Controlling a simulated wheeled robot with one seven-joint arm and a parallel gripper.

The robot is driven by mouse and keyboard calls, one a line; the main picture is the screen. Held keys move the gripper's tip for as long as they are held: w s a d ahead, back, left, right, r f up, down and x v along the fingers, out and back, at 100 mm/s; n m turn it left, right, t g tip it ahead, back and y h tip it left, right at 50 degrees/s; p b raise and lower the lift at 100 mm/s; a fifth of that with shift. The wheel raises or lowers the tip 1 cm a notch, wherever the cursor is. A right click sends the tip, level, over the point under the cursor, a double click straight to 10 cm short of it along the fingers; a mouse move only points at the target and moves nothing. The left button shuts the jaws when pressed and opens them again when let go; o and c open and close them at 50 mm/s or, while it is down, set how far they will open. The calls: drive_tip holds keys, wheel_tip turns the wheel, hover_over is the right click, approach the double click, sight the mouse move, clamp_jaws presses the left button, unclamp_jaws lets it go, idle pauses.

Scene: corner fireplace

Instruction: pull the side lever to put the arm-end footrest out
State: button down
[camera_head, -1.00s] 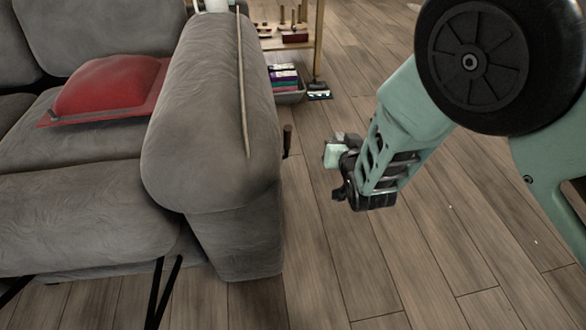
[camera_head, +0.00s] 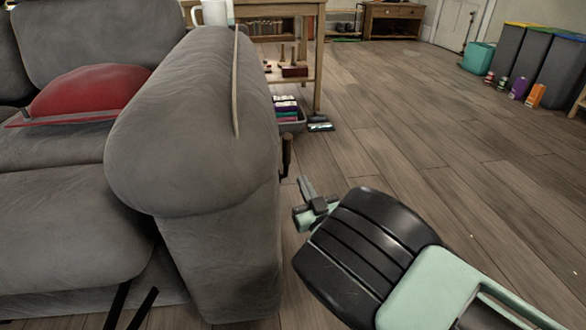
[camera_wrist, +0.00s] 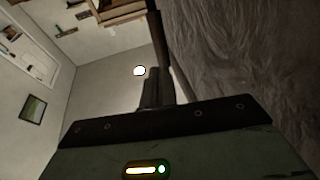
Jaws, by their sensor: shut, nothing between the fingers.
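The side lever (camera_head: 287,155) is a short, dark brown upright handle on the outer side of the grey sofa arm (camera_head: 190,110), in the head view. My gripper (camera_head: 304,187) is shut and empty, just right of the lever and slightly lower in the picture; I see a small gap between them. In the wrist view the dark fingers (camera_wrist: 153,88) point ahead, with the sofa's grey side (camera_wrist: 240,60) along the right. I cannot make out the lever there. A padded footrest section (camera_head: 70,240) juts forward of the seat, with dark metal bars (camera_head: 130,305) under it.
A thin stick (camera_head: 236,85) lies on the sofa arm, and a red cushion (camera_head: 85,90) on the seat. The wooden floor (camera_head: 450,150) to the right is open.

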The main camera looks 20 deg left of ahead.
sight(289, 151)
drive_tip(key=b+x, duration=0.2)
drive_tip(key=x, duration=0.1)
drive_tip(key=b+x, duration=0.2)
drive_tip(key=x, duration=0.2)
drive_tip(key=shift+w+a+f, duration=0.15)
drive_tip(key=shift+w+a+r+b, duration=0.4)
drive_tip(key=shift+w+b, duration=0.05)
drive_tip(key=shift+r, duration=0.1)
